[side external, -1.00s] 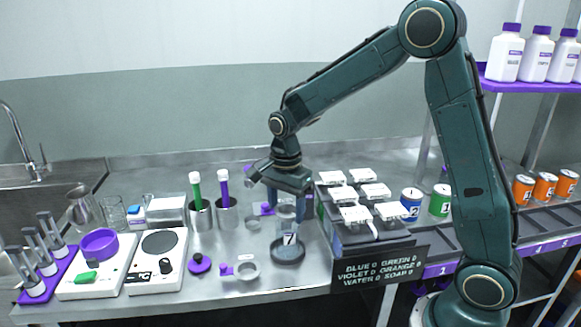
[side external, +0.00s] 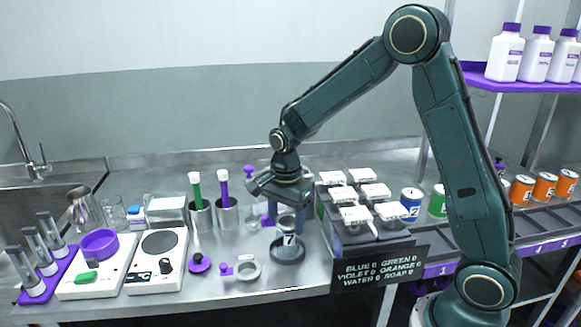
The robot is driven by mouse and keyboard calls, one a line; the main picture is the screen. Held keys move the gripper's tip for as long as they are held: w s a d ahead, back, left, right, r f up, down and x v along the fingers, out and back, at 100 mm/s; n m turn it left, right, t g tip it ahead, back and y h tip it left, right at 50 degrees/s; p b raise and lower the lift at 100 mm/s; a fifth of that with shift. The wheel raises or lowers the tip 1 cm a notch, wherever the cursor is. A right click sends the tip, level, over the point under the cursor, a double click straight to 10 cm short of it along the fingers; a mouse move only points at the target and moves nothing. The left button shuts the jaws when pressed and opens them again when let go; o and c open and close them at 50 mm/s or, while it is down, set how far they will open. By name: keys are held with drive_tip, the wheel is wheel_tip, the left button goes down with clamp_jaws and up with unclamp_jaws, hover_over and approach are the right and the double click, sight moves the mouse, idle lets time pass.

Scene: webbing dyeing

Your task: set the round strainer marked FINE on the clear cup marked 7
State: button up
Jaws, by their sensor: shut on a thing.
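The clear cup marked 7 (side external: 289,240) stands on a dark round base in the middle of the bench. My gripper (side external: 288,213) points down directly over the cup, its fingers on either side of the cup's top. It is shut on a small round piece, apparently a strainer, with a purple tab (side external: 266,221) to its left. The piece is at the cup's rim; I cannot tell whether it touches. Its marking is not readable and the fingers partly hide it. Another ring with a purple tab (side external: 246,270) lies on the bench to the front left.
A rack with white-topped pieces (side external: 357,215) stands close to the right of my gripper, with a dark sign in front. Metal cups with green and purple sticks (side external: 227,216) stand to the left. A purple knob (side external: 200,262) lies near the hot plate (side external: 157,270).

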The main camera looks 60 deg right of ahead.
drive_tip(key=o, duration=1.5)
drive_tip(key=shift+c, duration=0.2)
drive_tip(key=shift+r, duration=0.15)
drive_tip(key=shift+r, duration=3.4)
drive_tip(key=shift+s+a+r+n, duration=0.1)
drive_tip(key=shift+s+r+n, duration=0.25)
drive_tip(key=shift+r, duration=0.2)
drive_tip(key=s+a+r+n+t, duration=0.1)
drive_tip(key=s+r+n, duration=0.3)
drive_tip(key=s+n, duration=0.4)
drive_tip(key=s+a+r+n+t, duration=0.2)
drive_tip(key=s+r+n+t, duration=0.2)
drive_tip(key=s+n, duration=0.5)
drive_tip(key=s, duration=0.5)
drive_tip(key=shift+r+t, duration=0.3)
drive_tip(key=shift+r, duration=0.1)
